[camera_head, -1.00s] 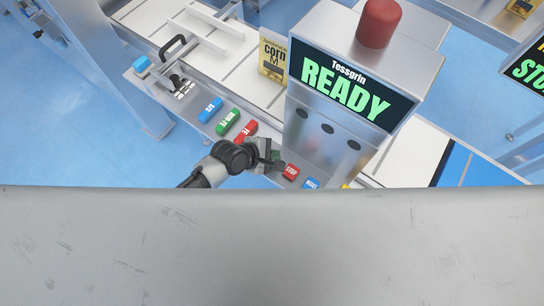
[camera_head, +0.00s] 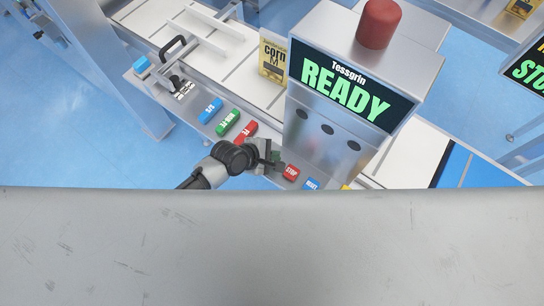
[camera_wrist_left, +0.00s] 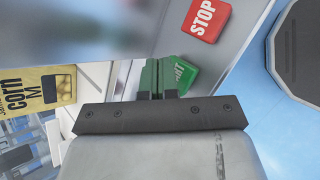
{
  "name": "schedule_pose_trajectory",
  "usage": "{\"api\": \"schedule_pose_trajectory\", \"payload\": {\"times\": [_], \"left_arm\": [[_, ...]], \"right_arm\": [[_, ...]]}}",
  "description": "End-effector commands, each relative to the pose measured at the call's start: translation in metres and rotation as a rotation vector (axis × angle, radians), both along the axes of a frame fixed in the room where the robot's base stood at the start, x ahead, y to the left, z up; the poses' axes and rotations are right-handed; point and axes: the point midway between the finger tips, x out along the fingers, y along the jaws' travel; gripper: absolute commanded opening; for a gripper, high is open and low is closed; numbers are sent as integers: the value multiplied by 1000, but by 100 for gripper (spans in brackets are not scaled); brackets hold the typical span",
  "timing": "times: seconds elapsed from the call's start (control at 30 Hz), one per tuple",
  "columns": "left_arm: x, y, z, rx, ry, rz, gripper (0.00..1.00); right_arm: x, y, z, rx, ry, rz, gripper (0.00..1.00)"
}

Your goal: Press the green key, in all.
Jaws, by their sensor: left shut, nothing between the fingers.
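The green START key (camera_wrist_left: 184,74) shows in the left wrist view, partly hidden behind my left fingers, with only its last letters readable. In the head view it is a small green patch (camera_head: 276,157) mostly covered by my left gripper (camera_head: 268,158). My left gripper (camera_wrist_left: 157,80) is shut and empty, its fingertips at the key. I cannot tell whether they touch it or press it down. Another green key (camera_head: 228,122) lies further left on the panel, between a blue key and a red one. The machine's screen (camera_head: 347,86) reads READY in green. My right gripper is not in view.
A red STOP key (camera_head: 291,172) sits just right of my left gripper, with a blue key (camera_head: 311,184) beyond it. The screen housing (camera_head: 318,140) rises close by. A yellow corn pouch (camera_head: 272,58) stands behind the panel.

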Motion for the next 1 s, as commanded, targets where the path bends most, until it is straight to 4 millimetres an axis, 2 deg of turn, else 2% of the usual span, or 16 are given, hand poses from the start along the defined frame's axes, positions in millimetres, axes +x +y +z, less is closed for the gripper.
{"api": "schedule_pose_trajectory", "payload": {"times": [0.63, 1.0], "left_arm": [[0, 0, 0, 0, 0, 0, 0], [0, 0, -9, 0, 0, 0, 0]], "right_arm": [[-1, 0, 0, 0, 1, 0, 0], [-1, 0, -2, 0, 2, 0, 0]]}}
